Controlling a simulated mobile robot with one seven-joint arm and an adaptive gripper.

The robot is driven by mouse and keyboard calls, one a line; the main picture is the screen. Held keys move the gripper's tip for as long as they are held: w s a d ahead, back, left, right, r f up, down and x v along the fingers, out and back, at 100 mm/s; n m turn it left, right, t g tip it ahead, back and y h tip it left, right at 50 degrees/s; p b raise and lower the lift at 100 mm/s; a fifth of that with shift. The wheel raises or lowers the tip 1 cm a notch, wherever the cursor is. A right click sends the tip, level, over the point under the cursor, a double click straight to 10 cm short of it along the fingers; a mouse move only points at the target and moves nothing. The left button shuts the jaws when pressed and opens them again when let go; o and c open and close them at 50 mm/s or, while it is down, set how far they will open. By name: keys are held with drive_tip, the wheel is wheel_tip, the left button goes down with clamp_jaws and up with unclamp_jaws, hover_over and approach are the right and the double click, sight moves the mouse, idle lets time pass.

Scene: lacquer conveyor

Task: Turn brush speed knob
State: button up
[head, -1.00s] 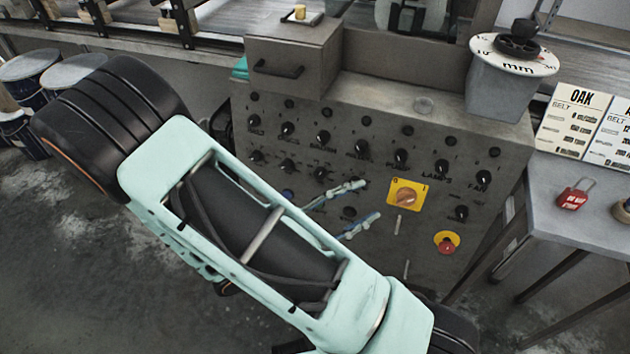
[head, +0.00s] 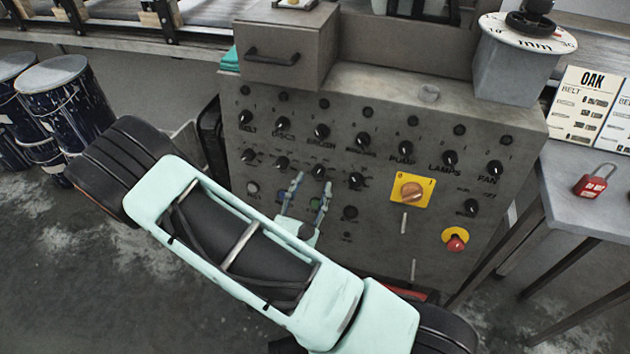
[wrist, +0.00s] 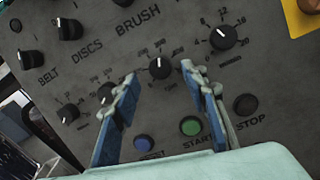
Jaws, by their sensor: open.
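The brush speed knob (wrist: 159,68) is a small black dial with a white pointer and a numbered scale, below the BRUSH label. In the head view the knob (head: 318,171) sits in the second row of the grey panel (head: 385,235). My gripper (head: 312,181) is open and empty in front of the panel, at and just below the knob. In the wrist view my gripper (wrist: 158,82) has its blue-padded fingers on either side of the knob in the picture, with the knob near the fingertip gap. I see no contact.
Neighbouring dials (wrist: 224,38) lie close on both sides. A blue button (wrist: 144,143), a green start button (wrist: 191,126) and a black stop button (wrist: 245,104) sit below. A yellow-plated orange switch (head: 411,190) and red emergency button (head: 456,241) are to the right.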

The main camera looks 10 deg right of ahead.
sight(318, 171)
drive_tip(key=shift+x, duration=1.5)
drive_tip(key=shift+c, duration=0.4)
clamp_jaws()
